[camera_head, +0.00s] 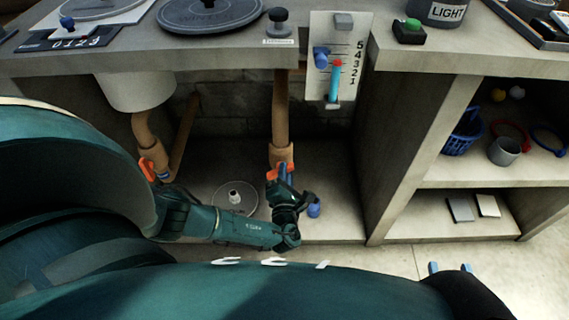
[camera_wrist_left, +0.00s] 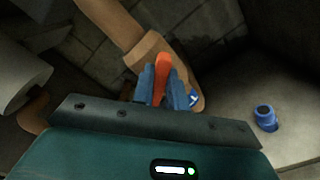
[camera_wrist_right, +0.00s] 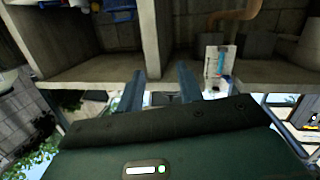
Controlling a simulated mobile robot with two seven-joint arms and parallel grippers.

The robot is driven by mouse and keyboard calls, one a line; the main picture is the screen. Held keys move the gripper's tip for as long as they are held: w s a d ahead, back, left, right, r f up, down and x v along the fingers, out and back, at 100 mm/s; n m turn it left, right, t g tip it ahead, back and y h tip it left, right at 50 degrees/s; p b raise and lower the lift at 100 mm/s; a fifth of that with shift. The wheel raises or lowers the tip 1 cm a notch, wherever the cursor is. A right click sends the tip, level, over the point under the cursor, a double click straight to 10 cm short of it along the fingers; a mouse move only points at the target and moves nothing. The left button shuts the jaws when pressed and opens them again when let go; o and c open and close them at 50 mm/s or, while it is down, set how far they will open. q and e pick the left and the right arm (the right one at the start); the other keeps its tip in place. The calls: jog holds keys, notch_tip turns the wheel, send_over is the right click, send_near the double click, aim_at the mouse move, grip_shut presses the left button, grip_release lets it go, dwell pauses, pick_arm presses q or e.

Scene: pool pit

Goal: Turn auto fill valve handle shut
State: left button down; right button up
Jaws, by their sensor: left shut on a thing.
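An orange valve handle (camera_head: 271,174) sits on the brown vertical pipe below the counter's middle. My left gripper (camera_head: 286,173) is shut on this handle. In the left wrist view the orange handle (camera_wrist_left: 162,68) stands between the blue fingers (camera_wrist_left: 162,84), in front of the pipe's thick collar, which bears a small blue tag. A second orange handle (camera_head: 147,167) is on the left pipe, apart from my gripper. My right gripper (camera_head: 450,267) is low at the right, with only its fingertips showing in the head view. In the right wrist view its fingers (camera_wrist_right: 160,82) are apart and empty.
A floor disc (camera_head: 234,197) and a blue fitting (camera_head: 314,210) lie near my left gripper. A numbered gauge panel (camera_head: 334,60) hangs to its upper right. Shelves with a blue basket (camera_head: 464,132) and a grey cup (camera_head: 504,151) stand at the right.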

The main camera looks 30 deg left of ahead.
pick_arm(q)
jog(key=shift+s+a+f+m+p, duration=0.1)
jog(key=shift+f+m+p, duration=0.15)
jog(key=shift+m+p, duration=0.65)
jog(key=shift+f+m+p, duration=0.2)
jog(key=shift+m, duration=1.3)
jog(key=shift+s+a+f+m+p, duration=0.1)
jog(key=shift+f+m+p, duration=0.15)
jog(key=shift+m+p, duration=0.65)
pick_arm(e)
jog(key=shift+s+d+r+m+g+h+b, duration=0.2)
jog(key=shift+s+m+g, duration=0.15)
jog(key=shift+g, duration=0.2)
jog(key=shift+s+d+r+m+g+h+b, duration=0.2)
jog(key=shift+s+m+g, duration=0.1)
jog(key=shift+g, duration=0.25)
pick_arm(q)
jog(key=shift+m, duration=0.4)
jog(key=c, duration=1.4)
grip_release()
jog(key=shift+w, duration=0.1)
jog(key=shift+d+r, duration=0.1)
jog(key=shift+d, duration=0.05)
jog(key=shift+w, duration=0.1)
